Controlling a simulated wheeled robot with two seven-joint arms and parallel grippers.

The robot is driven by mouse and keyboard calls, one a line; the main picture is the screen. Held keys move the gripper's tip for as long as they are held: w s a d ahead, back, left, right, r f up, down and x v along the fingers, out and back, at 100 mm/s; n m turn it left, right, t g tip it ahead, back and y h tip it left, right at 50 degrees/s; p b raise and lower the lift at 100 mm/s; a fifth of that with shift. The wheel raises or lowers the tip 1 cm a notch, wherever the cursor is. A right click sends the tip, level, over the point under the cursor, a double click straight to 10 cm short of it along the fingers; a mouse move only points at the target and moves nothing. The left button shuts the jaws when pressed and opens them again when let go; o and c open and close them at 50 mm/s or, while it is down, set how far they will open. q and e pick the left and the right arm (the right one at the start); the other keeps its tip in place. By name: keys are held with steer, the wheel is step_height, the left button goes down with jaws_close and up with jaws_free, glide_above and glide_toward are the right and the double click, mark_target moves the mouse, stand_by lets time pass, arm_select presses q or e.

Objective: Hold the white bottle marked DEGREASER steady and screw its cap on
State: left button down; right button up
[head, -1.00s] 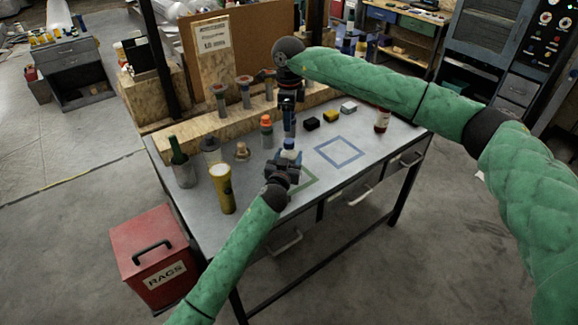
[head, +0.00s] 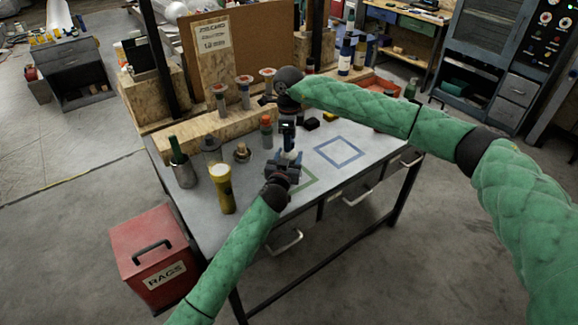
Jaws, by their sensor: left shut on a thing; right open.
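The white bottle (head: 291,155) stands near the front of the bench, mostly hidden by my grippers; its DEGREASER marking cannot be read. My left gripper (head: 287,163) comes from the front edge and is shut around the bottle. My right gripper (head: 288,142) points down from above, directly over the bottle's top. It is open, with its fingertips at about the height of the bottle's top. A small dark blue shape shows between the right gripper and the bottle; I cannot tell how the cap sits.
An orange-topped bottle (head: 266,131) stands behind. A blue square outline (head: 340,153) marks clear bench to the right.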

steer(key=shift+c, duration=0.5)
steer(key=c, duration=0.9)
steer(key=o, duration=1.1)
steer(key=shift+o, duration=0.2)
steer(key=shift+r, duration=0.1)
step_height(320, 180, up, 12)
